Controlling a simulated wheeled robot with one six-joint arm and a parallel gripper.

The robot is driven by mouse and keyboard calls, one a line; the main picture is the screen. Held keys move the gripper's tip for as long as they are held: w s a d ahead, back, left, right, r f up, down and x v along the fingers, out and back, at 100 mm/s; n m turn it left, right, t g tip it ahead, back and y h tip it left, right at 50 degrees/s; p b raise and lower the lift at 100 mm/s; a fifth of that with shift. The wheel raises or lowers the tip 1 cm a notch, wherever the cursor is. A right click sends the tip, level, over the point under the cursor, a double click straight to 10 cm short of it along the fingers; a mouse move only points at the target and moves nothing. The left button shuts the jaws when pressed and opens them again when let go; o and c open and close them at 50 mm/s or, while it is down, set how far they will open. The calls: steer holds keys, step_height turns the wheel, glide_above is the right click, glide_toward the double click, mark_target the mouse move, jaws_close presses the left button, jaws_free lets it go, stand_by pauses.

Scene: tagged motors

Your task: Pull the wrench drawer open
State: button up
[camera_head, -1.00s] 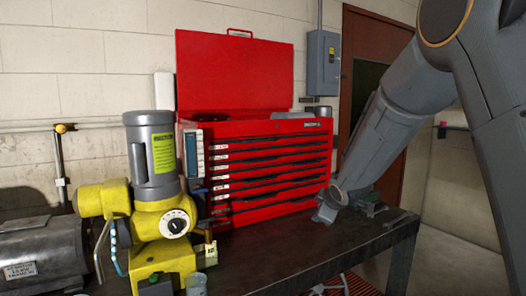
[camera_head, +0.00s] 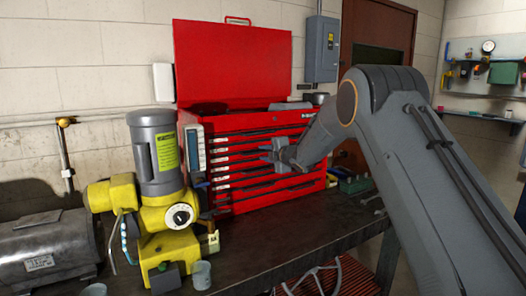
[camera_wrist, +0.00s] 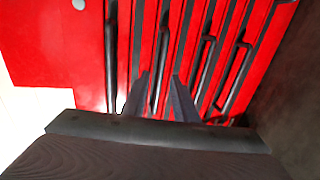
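A red tool chest (camera_head: 225,205) stands on the dark bench with its lid up. Its front has several stacked drawers with dark handle strips and small white labels at their left ends. The drawers look shut. The labels are too small to read, so I cannot tell which is the wrench drawer. My gripper (camera_head: 270,153) is in front of the middle-right part of the drawers. In the wrist view, the two fingers (camera_wrist: 158,84) are apart and point at the drawer fronts (camera_wrist: 150,35). A dark handle strip shows between them; I cannot tell whether they touch it.
A yellow and grey machine (camera_head: 158,185) stands left of the chest, with a small grey cup (camera_head: 201,275) in front. A grey motor (camera_head: 45,250) lies at far left. A green item (camera_head: 355,185) sits right of the chest. The bench top (camera_head: 290,225) before the drawers is mostly clear.

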steer(key=shift+x, duration=0.8)
jaws_close()
stand_by(1.0)
